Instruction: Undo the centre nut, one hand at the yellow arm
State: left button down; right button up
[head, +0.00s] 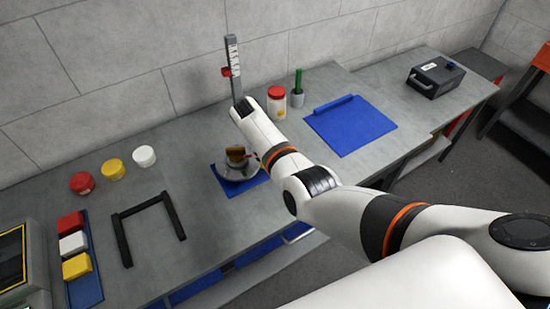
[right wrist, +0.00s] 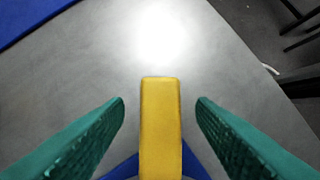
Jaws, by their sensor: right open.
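The hub (head: 240,174), a round metal dish, sits on a small blue mat (head: 222,186) on the grey bench in the head view. A brownish-orange piece stands on top of it; I cannot tell whether this is the centre nut or part of the yellow arm. In the right wrist view the yellow arm (right wrist: 160,125) is a straight bar running up from the bottom edge. My right gripper (right wrist: 161,101) is open, with one green finger on each side of the bar and a gap on both sides. My left gripper is not in view.
A black U-shaped frame (head: 122,238) and red, yellow and white round tubs lie left of the hub. A scale post (head: 233,65), a red-lidded jar (head: 277,103) and a blue mat (head: 352,126) are behind and right. Bare bench lies between them.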

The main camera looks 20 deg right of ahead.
jog(key=b+v, duration=0.2)
jog(key=v, duration=0.9)
jog(key=shift+b, duration=0.3)
jog(key=shift+a+r, duration=0.1)
